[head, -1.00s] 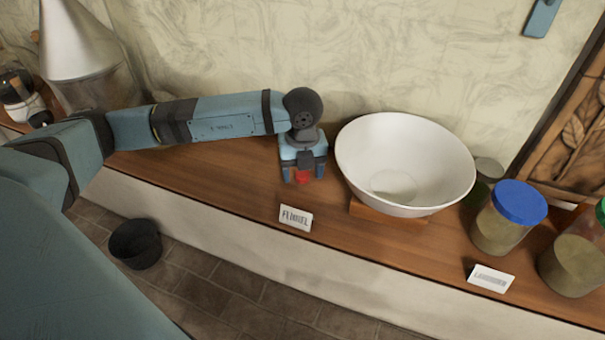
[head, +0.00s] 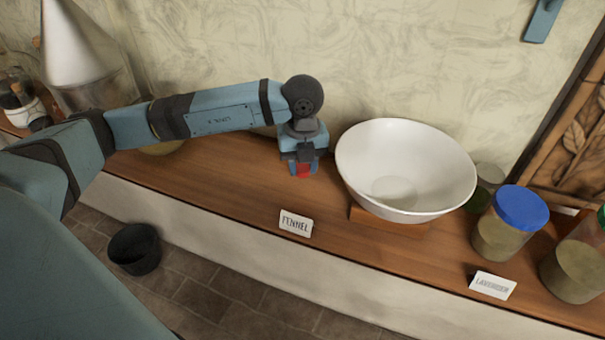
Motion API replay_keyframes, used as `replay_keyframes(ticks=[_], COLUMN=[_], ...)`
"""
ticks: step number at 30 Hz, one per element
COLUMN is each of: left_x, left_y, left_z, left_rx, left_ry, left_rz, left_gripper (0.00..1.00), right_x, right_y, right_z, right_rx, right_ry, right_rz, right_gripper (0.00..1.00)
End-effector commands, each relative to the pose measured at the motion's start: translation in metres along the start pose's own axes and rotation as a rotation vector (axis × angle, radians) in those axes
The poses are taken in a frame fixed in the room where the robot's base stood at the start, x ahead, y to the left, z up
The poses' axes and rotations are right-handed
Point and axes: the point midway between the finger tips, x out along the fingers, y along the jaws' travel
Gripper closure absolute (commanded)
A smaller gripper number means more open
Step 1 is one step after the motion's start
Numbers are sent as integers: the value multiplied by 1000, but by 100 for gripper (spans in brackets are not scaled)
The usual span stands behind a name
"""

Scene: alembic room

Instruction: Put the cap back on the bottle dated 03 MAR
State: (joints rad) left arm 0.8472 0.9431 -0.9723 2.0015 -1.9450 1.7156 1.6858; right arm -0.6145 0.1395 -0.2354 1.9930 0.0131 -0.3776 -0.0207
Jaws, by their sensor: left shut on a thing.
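My left gripper (head: 303,166) is over the wooden counter, just left of the white bowl, pointing down. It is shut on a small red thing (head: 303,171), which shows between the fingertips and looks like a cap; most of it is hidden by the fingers. I cannot tell whether the red thing touches the counter. No bottle with a readable 03 MAR date shows. My right gripper is not in view.
A white bowl (head: 405,160) stands on a wooden block close right of my gripper. Blue-lidded jar (head: 508,224) and another jar (head: 577,268) stand at right. FENNEL (head: 296,223) and LAVENDER (head: 492,285) cards line the counter (head: 230,195). A dark bucket (head: 135,249) is on the floor.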

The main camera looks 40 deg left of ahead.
Motion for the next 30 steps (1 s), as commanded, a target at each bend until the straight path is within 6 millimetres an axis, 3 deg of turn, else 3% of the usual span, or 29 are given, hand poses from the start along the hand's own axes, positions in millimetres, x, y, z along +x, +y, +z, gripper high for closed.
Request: replay_keyframes(ticks=[9,15,21,30], left_x=[-87,-134,-159,-165], left_y=[-1,-1,0,0], left_z=[0,0,0,0], left_rx=[1,1,0,0], left_ry=[-4,-3,-1,0], left_rz=[-6,-4,-2,-1], left_gripper=[88,88,88,88], right_x=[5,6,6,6], right_y=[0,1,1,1], right_z=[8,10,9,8], right_rx=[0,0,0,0], right_ry=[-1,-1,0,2], right_rz=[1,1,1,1], right_gripper=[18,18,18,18])
